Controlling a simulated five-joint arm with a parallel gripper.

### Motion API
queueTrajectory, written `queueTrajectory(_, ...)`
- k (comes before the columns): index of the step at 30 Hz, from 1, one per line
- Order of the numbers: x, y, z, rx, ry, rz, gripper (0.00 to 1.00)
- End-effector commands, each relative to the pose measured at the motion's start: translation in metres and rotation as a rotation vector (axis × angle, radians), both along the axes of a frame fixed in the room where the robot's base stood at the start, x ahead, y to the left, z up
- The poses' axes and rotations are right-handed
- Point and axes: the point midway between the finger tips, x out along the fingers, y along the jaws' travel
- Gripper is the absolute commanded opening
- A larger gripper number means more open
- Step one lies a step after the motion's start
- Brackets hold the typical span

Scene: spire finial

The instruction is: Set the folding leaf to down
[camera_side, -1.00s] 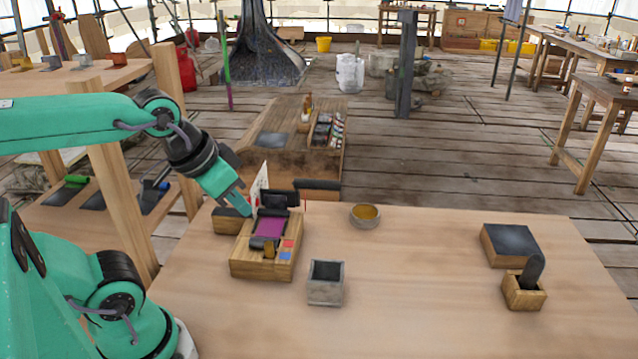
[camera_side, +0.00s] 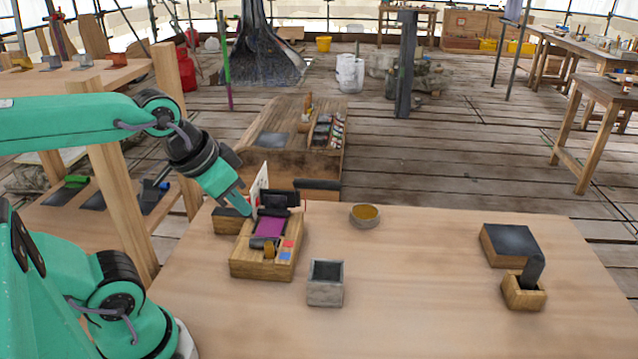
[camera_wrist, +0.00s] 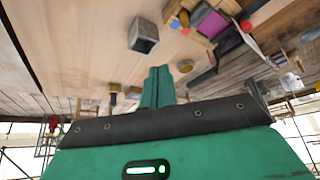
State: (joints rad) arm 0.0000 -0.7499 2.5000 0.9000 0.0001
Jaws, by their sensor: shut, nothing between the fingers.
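A wooden box (camera_side: 264,262) on the table carries a purple panel (camera_side: 268,228) on its top. A dark flap-like piece (camera_side: 279,200) stands at the panel's far edge; I cannot tell for certain which piece is the folding leaf. The purple panel also shows in the wrist view (camera_wrist: 212,23). My gripper (camera_side: 251,213) is shut and empty, its tips at the left of the purple panel and the dark piece. I cannot tell whether they touch. In the wrist view its fingers (camera_wrist: 158,84) are together, with the box beyond them at upper right.
A white card (camera_side: 259,184) stands just behind my fingertips. A grey square cup (camera_side: 325,289) and a round bowl (camera_side: 365,216) are right of the box. A dark-topped block (camera_side: 509,246) and a wooden holder (camera_side: 524,293) are at far right. The table's middle is clear.

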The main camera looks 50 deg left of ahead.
Motion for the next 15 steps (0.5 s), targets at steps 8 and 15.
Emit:
queueTrajectory(8,0.0,0.0,0.0,0.0,0.0,0.0,0.0)
queueTrajectory(15,0.0023,0.0005,0.002,0.004,0.005,-0.006,0.37)
